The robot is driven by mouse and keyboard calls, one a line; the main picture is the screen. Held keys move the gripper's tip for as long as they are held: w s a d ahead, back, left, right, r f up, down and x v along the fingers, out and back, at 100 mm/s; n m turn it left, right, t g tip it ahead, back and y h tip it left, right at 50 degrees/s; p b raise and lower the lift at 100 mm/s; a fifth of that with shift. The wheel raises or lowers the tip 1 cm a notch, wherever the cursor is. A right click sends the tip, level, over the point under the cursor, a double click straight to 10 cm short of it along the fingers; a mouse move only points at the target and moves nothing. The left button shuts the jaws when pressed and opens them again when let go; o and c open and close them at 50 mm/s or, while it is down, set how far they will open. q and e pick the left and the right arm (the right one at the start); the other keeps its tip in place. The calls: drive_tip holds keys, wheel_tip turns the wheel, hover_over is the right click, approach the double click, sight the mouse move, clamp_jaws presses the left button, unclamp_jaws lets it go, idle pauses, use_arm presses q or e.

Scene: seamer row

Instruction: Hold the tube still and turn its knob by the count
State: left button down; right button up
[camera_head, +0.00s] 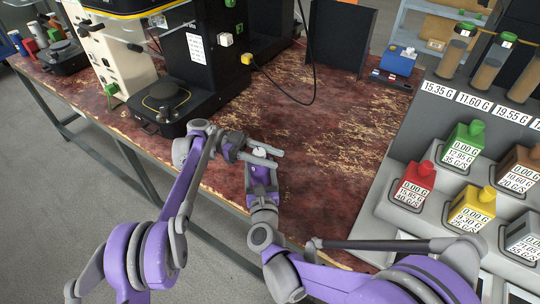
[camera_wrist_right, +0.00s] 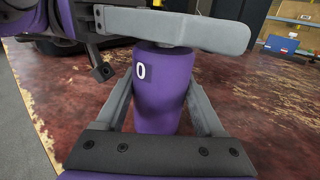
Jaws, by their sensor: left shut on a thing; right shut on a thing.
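A purple tube (camera_wrist_right: 160,98) stands upright in the right wrist view, with a white "0" on a dark patch. My right gripper (camera_wrist_right: 160,108) is shut around its sides, one finger on each side. In the head view the right gripper (camera_head: 261,170) is at the table's front edge. My left gripper (camera_head: 259,152) comes in from the left at the tube's top and is shut on the knob there. One of its grey fingers crosses above the tube in the right wrist view. The knob is mostly hidden by this finger.
A black seamer-like machine (camera_head: 205,70) stands back left, with a round plate in front. A dark upright panel (camera_head: 338,40) and a blue box (camera_head: 398,60) stand at the back. A grey rack with coloured weight-labelled containers (camera_head: 413,187) fills the right. The worn red tabletop (camera_head: 335,130) between is clear.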

use_arm(q)
drive_tip(key=shift+c, duration=2.1)
unclamp_jaws()
wheel_tip(320, 180, up, 10)
